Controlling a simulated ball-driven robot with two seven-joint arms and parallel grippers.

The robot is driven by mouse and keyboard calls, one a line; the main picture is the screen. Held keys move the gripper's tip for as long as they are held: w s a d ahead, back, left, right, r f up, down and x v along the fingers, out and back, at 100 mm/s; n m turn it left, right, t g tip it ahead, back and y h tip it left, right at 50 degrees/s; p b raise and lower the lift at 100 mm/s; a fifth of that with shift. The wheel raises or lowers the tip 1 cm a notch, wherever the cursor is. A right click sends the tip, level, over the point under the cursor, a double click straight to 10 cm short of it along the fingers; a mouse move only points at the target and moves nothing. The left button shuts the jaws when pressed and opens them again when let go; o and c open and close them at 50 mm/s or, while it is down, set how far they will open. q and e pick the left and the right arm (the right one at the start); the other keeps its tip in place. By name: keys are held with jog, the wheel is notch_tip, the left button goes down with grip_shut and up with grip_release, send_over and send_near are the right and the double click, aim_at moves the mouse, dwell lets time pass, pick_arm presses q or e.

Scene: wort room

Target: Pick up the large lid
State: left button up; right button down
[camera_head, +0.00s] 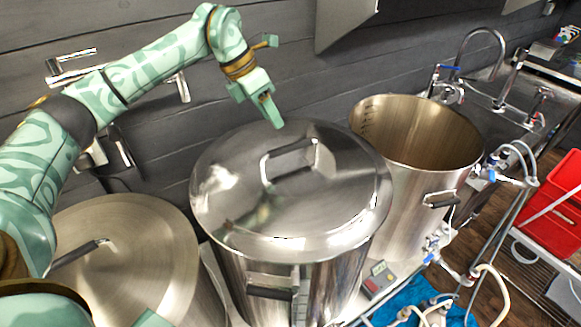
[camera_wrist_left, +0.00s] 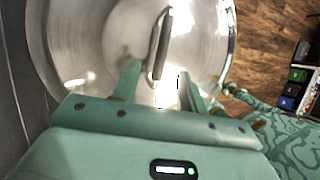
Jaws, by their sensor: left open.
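A large shiny steel lid (camera_head: 235,190) with a raised bar handle (camera_head: 290,160) sits on the middle steel pot. The lid also fills much of the left wrist view (camera_wrist_left: 90,45), with its handle (camera_wrist_left: 160,45) upright in the picture. My left gripper (camera_head: 268,110) is above the far part of this lid in the head view. In the left wrist view its two fingers (camera_wrist_left: 158,85) are apart, one on each side of the near end of the handle. Nothing is held; I cannot tell whether a finger touches the handle. My right gripper is not in view.
A second lidded pot (camera_head: 125,250) stands to the left, with its own handle. An open, lidless pot (camera_head: 425,140) stands close on the right. Taps and a sink (camera_head: 495,110), hoses and a red crate (camera_head: 555,205) are further right. A dark plank wall (camera_head: 150,30) is behind.

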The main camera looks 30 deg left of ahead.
aim_at(291, 147)
pick_arm(q)
jog(key=x, duration=0.5)
jog(key=shift+w+f, duration=0.15)
jog(key=shift+f, duration=0.15)
jog(key=x, duration=0.3)
jog(key=p+x, duration=0.1)
jog(key=shift+s+d+f, duration=0.1)
jog(key=shift+s+d, duration=0.1)
jog(key=shift+d, duration=0.15)
jog(key=shift+w+d+f, duration=0.1)
jog(key=shift+w+f, duration=0.05)
jog(key=shift+f, duration=0.25)
grip_shut()
jog(key=shift+r, duration=0.15)
